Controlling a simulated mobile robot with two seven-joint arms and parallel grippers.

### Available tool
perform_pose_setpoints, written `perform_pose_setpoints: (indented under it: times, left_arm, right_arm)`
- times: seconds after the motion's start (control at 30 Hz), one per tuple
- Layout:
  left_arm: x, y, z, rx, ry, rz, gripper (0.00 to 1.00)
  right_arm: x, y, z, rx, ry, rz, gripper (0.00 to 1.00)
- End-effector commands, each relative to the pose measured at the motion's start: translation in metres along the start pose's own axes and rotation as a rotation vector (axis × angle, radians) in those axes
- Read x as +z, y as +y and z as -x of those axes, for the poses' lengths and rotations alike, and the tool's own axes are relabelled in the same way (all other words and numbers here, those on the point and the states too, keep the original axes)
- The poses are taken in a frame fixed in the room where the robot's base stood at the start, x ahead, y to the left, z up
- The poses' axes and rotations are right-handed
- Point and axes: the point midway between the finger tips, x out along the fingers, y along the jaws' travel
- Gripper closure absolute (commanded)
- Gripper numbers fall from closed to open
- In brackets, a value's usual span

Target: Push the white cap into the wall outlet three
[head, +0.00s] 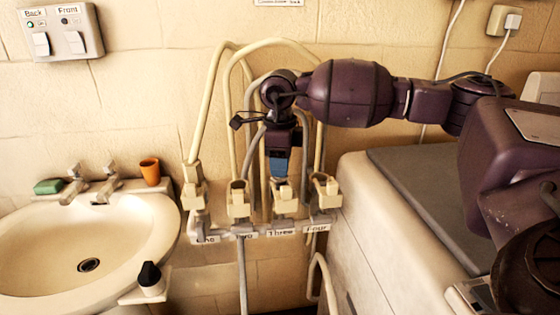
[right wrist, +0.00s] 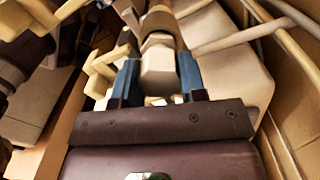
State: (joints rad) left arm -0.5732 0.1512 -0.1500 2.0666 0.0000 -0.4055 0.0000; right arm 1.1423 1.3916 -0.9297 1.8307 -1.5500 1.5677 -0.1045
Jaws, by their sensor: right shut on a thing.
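The row of outlets hangs on the wall above labels reading One to Four. Outlet three (head: 285,203) is the third from the left, above the label Three. My right gripper (head: 279,170) points down just over outlet three. In the right wrist view its two blue fingers (right wrist: 158,78) are shut on the white cap (right wrist: 158,68). The cap's far end lies against or very near a round tan outlet part (right wrist: 160,24); I cannot tell how deep it sits. In the head view the cap is mostly hidden by the gripper. My left gripper is not in view.
Outlet two (head: 237,203) and outlet four (head: 324,190) stand close on either side, with pale hoses (head: 208,100) looping above. A washbasin (head: 40,235) is at the left, with an orange cup (head: 150,171) on its rim. A grey-topped white appliance (head: 365,240) is at the right.

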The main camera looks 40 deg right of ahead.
Motion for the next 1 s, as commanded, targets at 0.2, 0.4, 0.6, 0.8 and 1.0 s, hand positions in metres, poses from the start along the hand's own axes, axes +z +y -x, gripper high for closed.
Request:
perform_pose_setpoints:
  times: [0.2,0.4,0.6,0.8,1.0]
  left_arm:
    - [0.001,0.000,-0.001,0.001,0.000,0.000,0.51]
    - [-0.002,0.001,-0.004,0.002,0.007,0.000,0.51]
    - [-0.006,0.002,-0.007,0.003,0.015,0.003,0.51]
    - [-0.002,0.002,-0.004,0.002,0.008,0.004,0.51]
    - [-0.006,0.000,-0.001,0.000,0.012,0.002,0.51]
  right_arm:
    - [0.000,0.000,-0.004,0.000,0.000,0.000,0.84]
    - [0.000,0.000,-0.007,0.000,0.000,0.000,0.84]
    - [0.000,0.000,-0.008,0.000,0.000,0.000,0.51]
    - [0.000,0.000,-0.008,0.000,0.000,0.000,0.51]
    - [0.000,0.000,0.003,-0.003,-0.003,-0.001,0.51]
